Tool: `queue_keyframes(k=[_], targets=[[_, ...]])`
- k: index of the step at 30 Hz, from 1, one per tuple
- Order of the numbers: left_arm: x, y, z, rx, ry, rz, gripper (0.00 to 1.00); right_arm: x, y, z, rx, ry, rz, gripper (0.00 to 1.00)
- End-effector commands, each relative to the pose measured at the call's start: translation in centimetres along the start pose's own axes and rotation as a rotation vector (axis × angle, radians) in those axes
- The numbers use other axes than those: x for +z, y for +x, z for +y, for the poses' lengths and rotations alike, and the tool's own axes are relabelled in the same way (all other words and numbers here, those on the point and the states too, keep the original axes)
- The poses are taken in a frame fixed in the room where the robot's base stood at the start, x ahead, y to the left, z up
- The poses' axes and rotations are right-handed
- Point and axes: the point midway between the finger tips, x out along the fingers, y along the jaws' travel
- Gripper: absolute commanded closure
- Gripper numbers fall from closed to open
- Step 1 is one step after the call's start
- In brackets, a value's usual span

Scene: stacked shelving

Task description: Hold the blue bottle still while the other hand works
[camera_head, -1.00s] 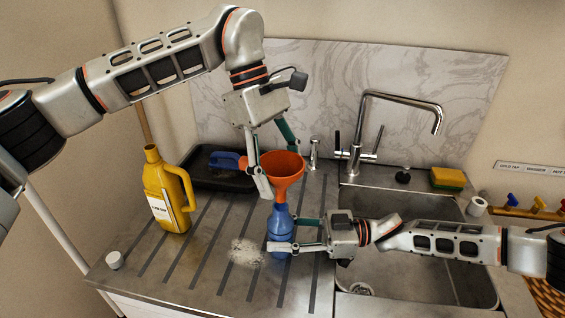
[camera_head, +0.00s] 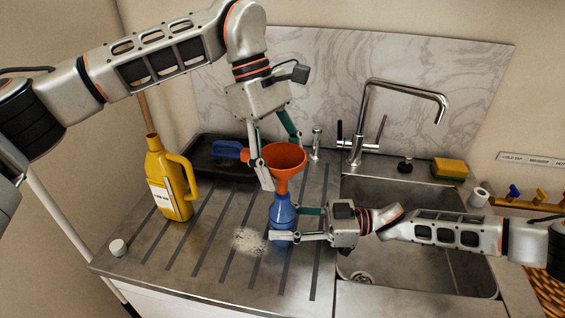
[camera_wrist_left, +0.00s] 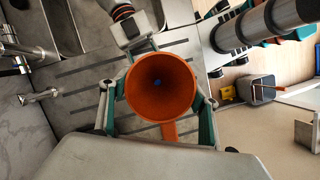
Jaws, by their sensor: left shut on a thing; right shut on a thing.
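The blue bottle (camera_head: 281,214) stands upright on the grooved steel drainer, left of the sink. My right gripper (camera_head: 285,224) is shut around its body from the right. My left gripper (camera_head: 279,164) is shut on the orange funnel (camera_head: 285,158) above the bottle. The funnel's spout meets the bottle's top; I cannot tell how far it goes in. In the left wrist view the funnel (camera_wrist_left: 160,84) is between the fingers, with a small blue spot showing through its hole.
A yellow jug (camera_head: 168,182) stands at the left. A black tray (camera_head: 207,168) with a blue item is behind. White powder (camera_head: 249,241) lies beside the bottle. The tap (camera_head: 372,125), sink and sponge (camera_head: 449,169) are at the right. The front left drainer is mostly clear.

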Motion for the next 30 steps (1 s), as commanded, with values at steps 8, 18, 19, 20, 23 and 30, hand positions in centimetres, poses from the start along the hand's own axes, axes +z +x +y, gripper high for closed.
queue_keyframes(k=[8,18,19,20,23,30], targets=[[0.0,-0.1,0.1,0.002,0.001,0.000,0.55,0.0,0.0,0.0,0.000,0.000,0.000,0.82],[-0.1,0.2,0.0,0.001,0.001,0.000,0.55,0.0,0.0,0.0,0.000,0.000,0.000,0.82],[-0.1,0.3,0.0,0.001,0.000,0.000,0.55,0.0,0.0,0.0,0.000,0.000,0.000,0.82],[-0.1,0.3,0.0,0.000,0.000,0.000,0.55,0.0,0.0,0.0,0.000,0.000,0.000,0.82],[-0.2,0.5,0.0,0.000,0.000,0.000,0.55,0.0,0.0,0.0,0.000,0.000,0.000,0.82],[-0.4,1.1,0.0,0.000,0.000,0.000,0.55,0.0,0.0,0.0,0.000,0.000,0.000,0.82]])
